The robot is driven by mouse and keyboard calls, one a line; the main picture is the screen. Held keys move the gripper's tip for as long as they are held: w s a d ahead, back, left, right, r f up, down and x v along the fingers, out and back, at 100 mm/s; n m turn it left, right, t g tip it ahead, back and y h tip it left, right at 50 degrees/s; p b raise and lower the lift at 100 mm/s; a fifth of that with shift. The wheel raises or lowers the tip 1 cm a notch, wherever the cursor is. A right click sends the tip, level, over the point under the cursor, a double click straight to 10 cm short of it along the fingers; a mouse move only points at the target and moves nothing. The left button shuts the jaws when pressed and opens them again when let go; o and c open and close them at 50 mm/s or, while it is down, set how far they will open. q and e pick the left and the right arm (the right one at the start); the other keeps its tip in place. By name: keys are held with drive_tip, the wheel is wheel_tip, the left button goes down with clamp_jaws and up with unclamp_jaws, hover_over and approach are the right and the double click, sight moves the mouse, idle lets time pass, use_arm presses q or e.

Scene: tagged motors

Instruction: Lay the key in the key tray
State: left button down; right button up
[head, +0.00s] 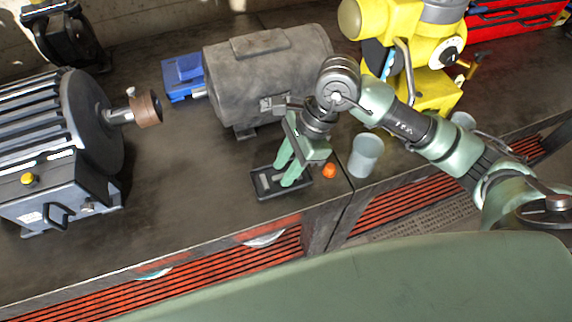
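The small black key tray (265,197) lies near the front edge of the bench, at the middle of the head view. My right gripper (284,176) points down over it, with its two green fingers apart and their tips at the tray. The fingers cover part of the tray. A small grey shape shows inside the tray at its left; I cannot tell whether it is the key or part of the tray. No key is clearly visible between the fingers. My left gripper is not in view.
A small orange object (329,170) and a grey cup (366,155) stand right of the tray. A large grey motor (265,75) is behind it, a finned motor (60,140) at left, and a yellow machine (430,60) at back right. The bench left of the tray is clear.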

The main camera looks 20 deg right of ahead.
drive_tip(key=shift+r+p, duration=0.65)
drive_tip(key=shift+p, duration=0.2)
drive_tip(key=shift+w+d+r, duration=0.15)
drive_tip(key=shift+r, duration=0.15)
drive_tip(key=b+v, duration=0.3)
drive_tip(key=v, duration=0.8)
drive_tip(key=shift+r, duration=0.15)
